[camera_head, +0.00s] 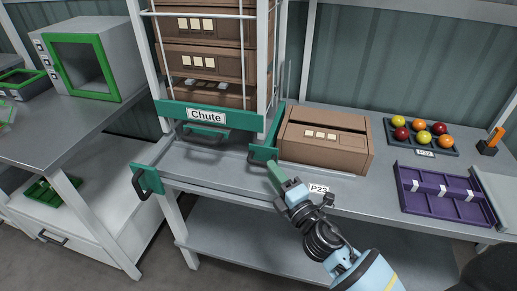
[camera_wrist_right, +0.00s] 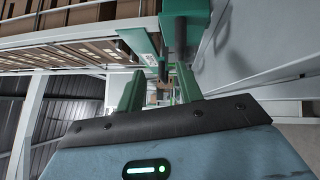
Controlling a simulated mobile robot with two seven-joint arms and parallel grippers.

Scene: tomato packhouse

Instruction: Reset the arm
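My right arm reaches in from the lower right of the head view. Its gripper (camera_head: 272,170) is just in front of the right green handle bracket (camera_head: 263,152) of the chute. In the right wrist view, the two green fingers of the gripper (camera_wrist_right: 160,88) stand apart with nothing held between them. A green bracket with a dark handle (camera_wrist_right: 181,40) shows beyond the fingers; whether they touch it I cannot tell. My left gripper is not in view.
The chute rack (camera_head: 205,115) holds stacked brown boxes. A left green bracket (camera_head: 147,180) juts forward. Right of the gripper are a brown carton (camera_head: 345,155), a tray of tomatoes (camera_head: 447,146) and a purple divided tray (camera_head: 440,205). A green-framed machine (camera_head: 108,30) stands left.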

